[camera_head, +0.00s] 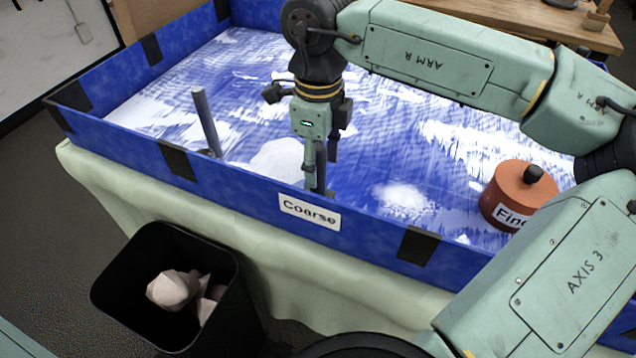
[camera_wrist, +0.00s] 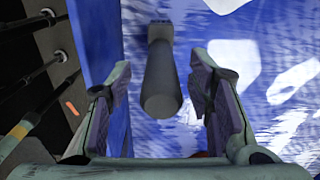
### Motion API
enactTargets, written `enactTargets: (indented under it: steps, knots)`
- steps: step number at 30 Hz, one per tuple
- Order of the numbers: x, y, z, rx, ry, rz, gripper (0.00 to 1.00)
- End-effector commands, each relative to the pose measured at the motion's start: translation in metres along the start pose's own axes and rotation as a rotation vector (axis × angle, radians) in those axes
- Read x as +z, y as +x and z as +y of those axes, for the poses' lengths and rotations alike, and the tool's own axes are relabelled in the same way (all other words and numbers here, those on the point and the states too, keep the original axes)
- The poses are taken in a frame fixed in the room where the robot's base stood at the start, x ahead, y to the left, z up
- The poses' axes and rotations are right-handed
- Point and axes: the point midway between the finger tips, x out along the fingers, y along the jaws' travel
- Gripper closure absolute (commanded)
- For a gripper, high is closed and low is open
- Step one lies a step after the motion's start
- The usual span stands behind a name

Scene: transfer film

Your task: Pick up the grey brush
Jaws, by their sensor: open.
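The grey brush (camera_head: 205,120) stands nearly upright in the blue-walled tray, near its left end, with a dark base at the tray floor. In the wrist view its thick grey handle (camera_wrist: 161,80) shows between the fingers in the picture, its rounded end toward the camera. My gripper (camera_head: 319,180) is low inside the tray by the near wall, to the right of the brush and apart from it in the head view. It also shows in the wrist view (camera_wrist: 155,98), with its two fingers spread and empty. The near wall hides the lowest part of the fingers.
The tray's near wall (camera_head: 250,190) bears a "Coarse" label (camera_head: 309,212) close to my gripper. A red-brown pot (camera_head: 518,193) with a black knob stands at the right. White patches cover the blue floor. A black bin (camera_head: 225,270) with crumpled pieces stands in front.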

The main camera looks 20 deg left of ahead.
Motion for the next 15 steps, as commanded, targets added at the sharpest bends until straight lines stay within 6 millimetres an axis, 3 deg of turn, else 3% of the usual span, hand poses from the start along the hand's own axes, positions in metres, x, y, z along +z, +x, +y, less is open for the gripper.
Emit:
enactTargets:
  steps: [6,15]
  knots:
    - [0.002,0.028,0.000,0.002,0.000,-0.001,0.53]
    - [0.002,0.033,0.000,0.000,0.000,-0.001,0.53]
